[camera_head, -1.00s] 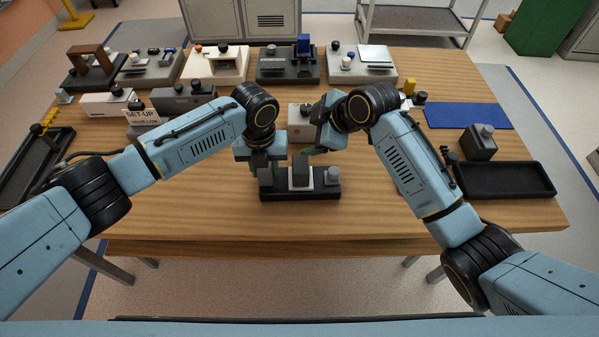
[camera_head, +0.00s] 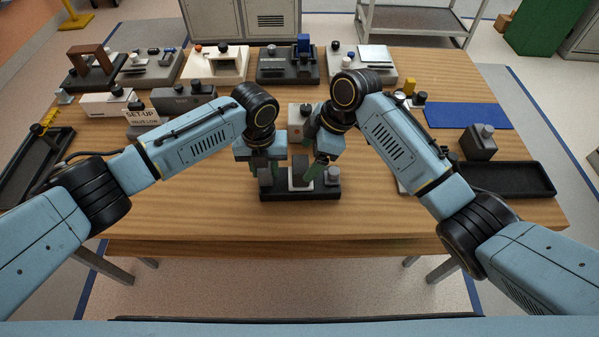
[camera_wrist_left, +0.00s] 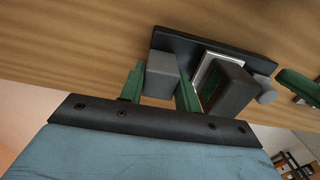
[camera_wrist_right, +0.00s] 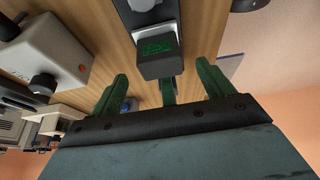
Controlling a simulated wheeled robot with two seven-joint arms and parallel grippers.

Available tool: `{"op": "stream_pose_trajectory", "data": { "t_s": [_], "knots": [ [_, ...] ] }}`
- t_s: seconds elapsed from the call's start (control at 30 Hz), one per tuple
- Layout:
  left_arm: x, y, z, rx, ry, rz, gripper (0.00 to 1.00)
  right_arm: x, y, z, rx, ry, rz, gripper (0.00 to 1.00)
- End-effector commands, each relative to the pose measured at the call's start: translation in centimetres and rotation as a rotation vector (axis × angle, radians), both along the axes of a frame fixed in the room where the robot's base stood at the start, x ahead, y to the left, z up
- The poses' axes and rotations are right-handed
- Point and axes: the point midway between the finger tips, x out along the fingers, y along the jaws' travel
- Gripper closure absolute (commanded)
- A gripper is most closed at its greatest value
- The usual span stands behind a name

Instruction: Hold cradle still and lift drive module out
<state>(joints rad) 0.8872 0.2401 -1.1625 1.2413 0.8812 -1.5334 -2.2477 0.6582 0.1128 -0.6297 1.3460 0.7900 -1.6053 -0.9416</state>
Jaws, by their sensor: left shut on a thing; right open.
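The cradle (camera_head: 272,194) is a dark, long base on the table, with a grey block (camera_wrist_left: 160,76) at its left end. My left gripper (camera_head: 264,171) is shut on that block; its green fingers lie on both sides in the left wrist view. The drive module (camera_head: 298,178), a dark grey block, sits in a pale frame (camera_wrist_left: 207,70) mid-cradle. A green-marked face (camera_wrist_right: 158,47), apparently the module's, shows in the right wrist view. My right gripper (camera_head: 317,168) is open, fingers pointing down by the module's right side, apparently not touching it. A small grey knob (camera_wrist_left: 267,97) is at the right end.
A black tray (camera_head: 507,193) and a dark block with a grey knob (camera_head: 479,142) are at right. A blue mat (camera_head: 467,116) lies behind them. Several fixtures line the back, and a SET-UP sign (camera_head: 143,117) stands left. The table front is bare.

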Motion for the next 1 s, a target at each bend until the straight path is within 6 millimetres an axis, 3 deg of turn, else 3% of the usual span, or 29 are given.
{"op": "stream_pose_trajectory", "data": {
  "t_s": [0.2,0.4,0.87,1.0],
  "knots": [
    [0.0,0.0,0.0,-0.001,0.001,-0.001,0.97,-0.1,1.3,-3.1,0.0,0.002,0.001,0.2],
    [0.0,0.0,0.0,-0.001,0.001,-0.001,0.97,-0.1,2.1,-4.9,0.0,0.002,0.001,0.2],
    [0.0,0.0,0.0,0.0,0.001,-0.001,0.97,-0.1,2.4,-5.7,0.0,-0.002,0.001,0.2],
    [0.0,0.0,0.0,0.0,0.001,-0.001,0.97,-0.1,2.4,-5.7,0.0,-0.001,0.001,0.38]
  ]
}}
